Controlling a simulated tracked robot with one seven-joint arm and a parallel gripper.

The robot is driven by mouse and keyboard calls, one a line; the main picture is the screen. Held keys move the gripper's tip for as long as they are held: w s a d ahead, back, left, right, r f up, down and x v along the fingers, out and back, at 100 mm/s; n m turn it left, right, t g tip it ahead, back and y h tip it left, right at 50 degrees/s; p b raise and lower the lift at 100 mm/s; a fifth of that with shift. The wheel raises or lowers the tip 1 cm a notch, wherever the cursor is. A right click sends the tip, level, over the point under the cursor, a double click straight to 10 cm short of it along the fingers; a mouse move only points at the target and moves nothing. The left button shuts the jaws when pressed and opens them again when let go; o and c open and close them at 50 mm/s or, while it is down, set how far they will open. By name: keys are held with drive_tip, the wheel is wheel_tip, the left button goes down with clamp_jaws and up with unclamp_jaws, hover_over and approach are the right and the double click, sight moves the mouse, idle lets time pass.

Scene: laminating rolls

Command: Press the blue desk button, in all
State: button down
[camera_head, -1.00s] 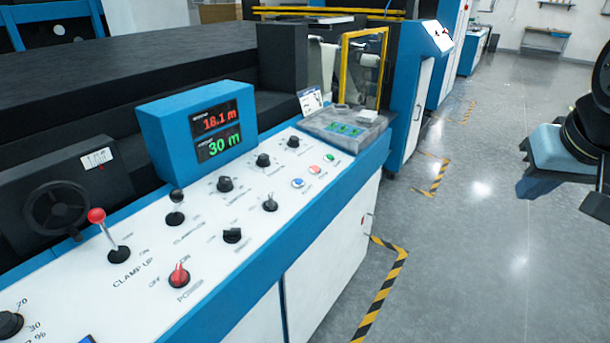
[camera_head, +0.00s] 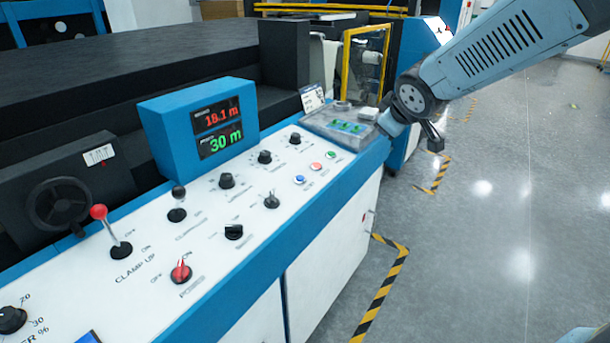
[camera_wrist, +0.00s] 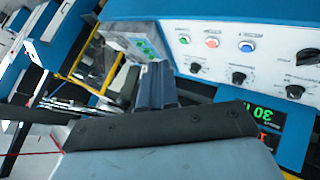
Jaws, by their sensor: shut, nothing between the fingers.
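The blue button (camera_head: 299,180) is a small round push button on the white sloping desk panel, at the left of a row with a red button (camera_head: 315,167) and a green button (camera_head: 330,155). In the wrist view the blue button (camera_wrist: 246,46) is at the upper right, uncovered. My gripper (camera_wrist: 155,68) is shut and empty in the wrist view, its fingers left of and below the button row in the picture. In the head view my arm comes from the upper right, and its end is by the desk's far right corner, apart from the blue button.
A grey tray with green keys (camera_head: 345,125) is at the panel's far end, close to my arm. A blue display box (camera_head: 200,125), black knobs (camera_head: 271,199) and a red-knobbed lever (camera_head: 99,212) stand up from the desk. Open floor (camera_head: 500,240) is on the right.

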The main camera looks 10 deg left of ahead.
drive_tip(key=w+a+f+n+y, duration=0.2)
drive_tip(key=a+f+n+y, duration=0.1)
drive_tip(key=a, duration=0.5)
drive_tip(key=n+g+y, duration=0.2)
drive_tip(key=n+y, duration=0.1)
drive_tip(key=n, duration=0.1)
hover_over(300, 179)
drive_tip(key=d, duration=0.3)
wheel_tip(300, 179, down, 3)
drive_tip(key=shift+s+a, duration=0.2)
drive_tip(key=shift+s, duration=0.25)
drive_tip(key=shift+w+a+f, duration=0.1)
drive_tip(key=shift+a+f, duration=0.1)
drive_tip(key=shift+f, duration=1.25)
drive_tip(key=shift+w+a+f, duration=0.1)
drive_tip(key=shift+a+f, duration=0.15)
drive_tip(key=shift+f, duration=1.15)
drive_tip(key=shift+w+a+f, duration=0.1)
drive_tip(key=shift+a+f, duration=0.1)
drive_tip(key=shift+f, duration=1.25)
drive_tip(key=shift+f, duration=0.1)
drive_tip(key=shift+f, duration=0.25)
